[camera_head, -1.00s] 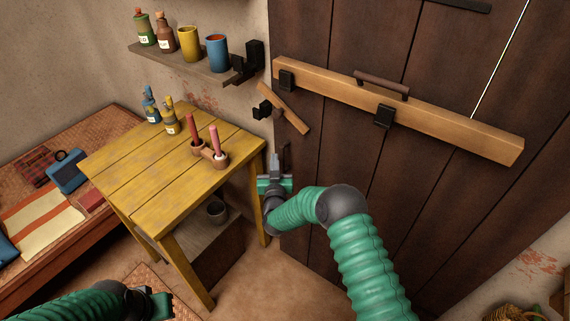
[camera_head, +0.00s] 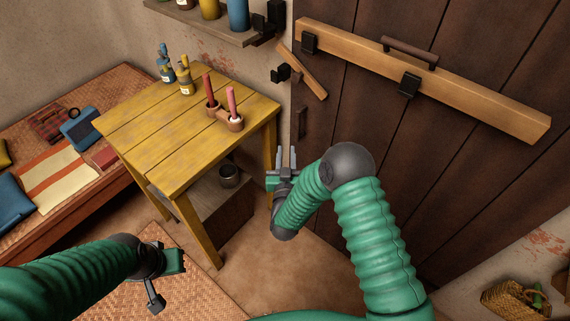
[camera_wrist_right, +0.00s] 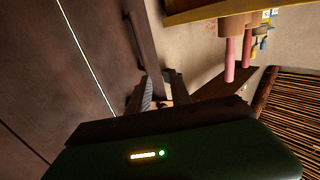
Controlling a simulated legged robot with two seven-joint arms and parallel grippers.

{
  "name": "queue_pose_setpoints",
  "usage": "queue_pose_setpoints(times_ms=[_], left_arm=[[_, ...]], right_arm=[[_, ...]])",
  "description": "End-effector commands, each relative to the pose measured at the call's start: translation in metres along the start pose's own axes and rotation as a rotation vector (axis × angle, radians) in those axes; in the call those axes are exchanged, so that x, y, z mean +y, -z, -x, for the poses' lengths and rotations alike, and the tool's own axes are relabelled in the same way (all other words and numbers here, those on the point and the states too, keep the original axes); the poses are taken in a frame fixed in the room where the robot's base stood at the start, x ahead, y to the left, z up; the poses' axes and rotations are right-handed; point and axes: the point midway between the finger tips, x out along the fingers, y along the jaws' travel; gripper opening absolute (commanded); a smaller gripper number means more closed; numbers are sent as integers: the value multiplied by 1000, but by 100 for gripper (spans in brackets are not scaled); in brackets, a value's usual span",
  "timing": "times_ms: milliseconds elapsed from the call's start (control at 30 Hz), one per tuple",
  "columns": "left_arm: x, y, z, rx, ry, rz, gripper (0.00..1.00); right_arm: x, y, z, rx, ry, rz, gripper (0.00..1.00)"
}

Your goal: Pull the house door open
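The house door (camera_head: 370,140) is dark planks and stands shut as far as I can tell. A pale wooden bar (camera_head: 470,95) with a brown grip lies across it in black brackets; its left end is apart from the wall bracket (camera_head: 268,20). A small wooden latch (camera_head: 312,82) slants at the door's left edge. A small dark pull (camera_head: 301,122) seems to sit below it. My right gripper (camera_head: 286,154) is open and empty, just below and left of that pull; its fingers also show in the right wrist view (camera_wrist_right: 160,90). My left gripper (camera_head: 168,284) hangs low, its fingers unclear.
A yellow table (camera_head: 170,135) with two candles (camera_head: 222,108) and bottles stands close left of my right gripper. A wall shelf (camera_head: 205,27) is above it. A woven-topped bench (camera_head: 90,90) lies at the left, a basket (camera_head: 515,300) at the lower right.

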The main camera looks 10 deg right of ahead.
Motion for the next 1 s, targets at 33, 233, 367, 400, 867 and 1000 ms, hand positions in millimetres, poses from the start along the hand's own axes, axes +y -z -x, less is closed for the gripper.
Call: queue_pose_setpoints(times_ms=[33, 233, 367, 400, 867, 1000], left_arm=[[0, 0, -1, 0, 0, 0, 0], [0, 0, -2, 0, 0, 0, 0], [0, 0, -2, 0, 0, 0, 0], [0, 0, -2, 0, 0, 0, 0], [0, 0, 1, 0, 0, 0, 0], [0, 2, 8, 0, 0, 0, 0]], right_arm=[[-1, -1, 13, -3, 2, 1, 25], [-2, 0, 45, 0, 1, -1, 25], [-2, 0, 51, 1, 0, 0, 25], [-2, 0, 51, 1, 0, 0, 25], [-7, 7, 45, -50, 41, -6, 25], [-16, 22, 42, -261, 175, -5, 25]])
